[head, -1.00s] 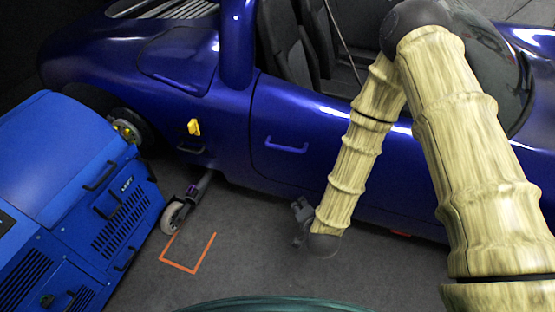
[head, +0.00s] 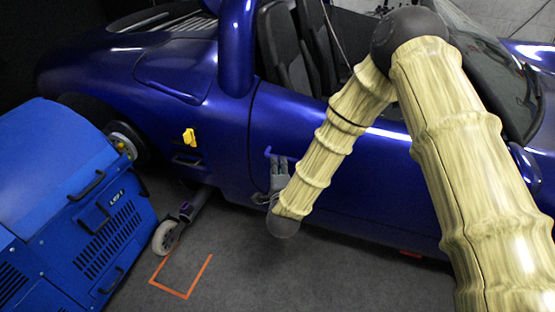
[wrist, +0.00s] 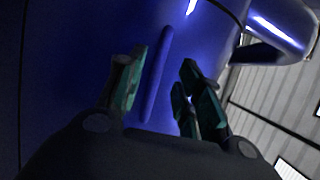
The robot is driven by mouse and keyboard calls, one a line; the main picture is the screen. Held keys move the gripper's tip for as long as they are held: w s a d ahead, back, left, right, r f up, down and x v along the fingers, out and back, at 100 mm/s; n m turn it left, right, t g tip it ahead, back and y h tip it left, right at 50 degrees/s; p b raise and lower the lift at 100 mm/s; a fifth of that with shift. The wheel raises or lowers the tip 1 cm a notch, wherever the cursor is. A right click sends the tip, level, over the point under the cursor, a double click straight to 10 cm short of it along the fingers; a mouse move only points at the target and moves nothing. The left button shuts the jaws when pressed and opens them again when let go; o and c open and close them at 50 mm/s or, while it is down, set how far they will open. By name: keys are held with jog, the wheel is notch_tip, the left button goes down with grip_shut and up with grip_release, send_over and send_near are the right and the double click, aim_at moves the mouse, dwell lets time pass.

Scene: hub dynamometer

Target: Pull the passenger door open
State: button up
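The passenger door (head: 330,185) of the blue car is closed, flush with the body as far as I can see. Its blue bar handle (head: 268,152) is mostly hidden behind my gripper (head: 279,165) in the head view. In the wrist view the handle (wrist: 158,75) runs lengthwise between the two sides of my gripper (wrist: 158,88). The green-padded fingers stand apart on either side of it, with gaps visible. I cannot tell how deep the fingertips reach around it.
A blue dynamometer cabinet (head: 75,200) stands at the left by the rear wheel hub. A caster wheel (head: 165,237) and an orange floor mark (head: 182,292) lie near it. A yellow tab (head: 189,137) is on the rear body. Grey floor in front of the door is clear.

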jog(key=shift+w+a+f+b, duration=0.15)
jog(key=shift+w+f+b, duration=0.05)
jog(key=shift+w, duration=1.35)
jog(key=shift+w+a+f+b, duration=0.1)
jog(key=shift+w+f+b, duration=0.05)
jog(key=shift+w, duration=1.35)
grip_shut()
